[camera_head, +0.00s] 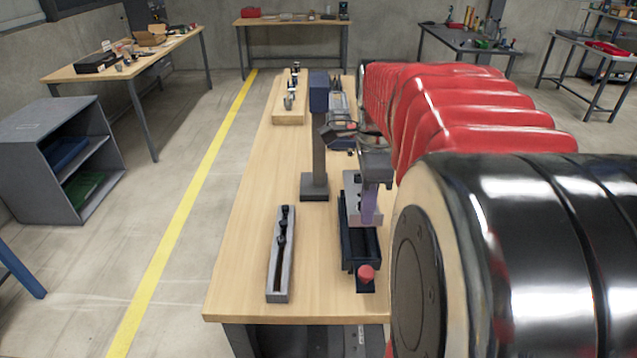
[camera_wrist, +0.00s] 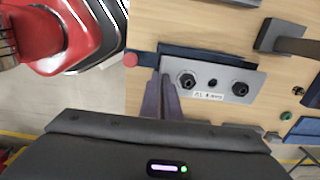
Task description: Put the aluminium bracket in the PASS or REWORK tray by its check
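The aluminium bracket (camera_wrist: 212,78) is a silver plate with two black round fittings, a dark hole between them and a small white label. It also shows in the head view (camera_head: 353,187), at the black fixture (camera_head: 345,228) on the bench. My gripper (camera_wrist: 164,78) has purple fingers, close together at the bracket's left end in the wrist view; they appear shut on its edge. In the head view my gripper (camera_head: 370,207) points down over the fixture. I cannot tell whether the bracket touches the fixture. No PASS or REWORK lettering is readable.
A grey slotted rail (camera_head: 279,270) with black knobs lies left of the fixture. A post with a blue head (camera_head: 318,92) stands behind. A red knob (camera_head: 367,273) is at the fixture's front. A grey shelf (camera_head: 45,120) at left holds a blue tray (camera_head: 62,152) and a green tray (camera_head: 84,188).

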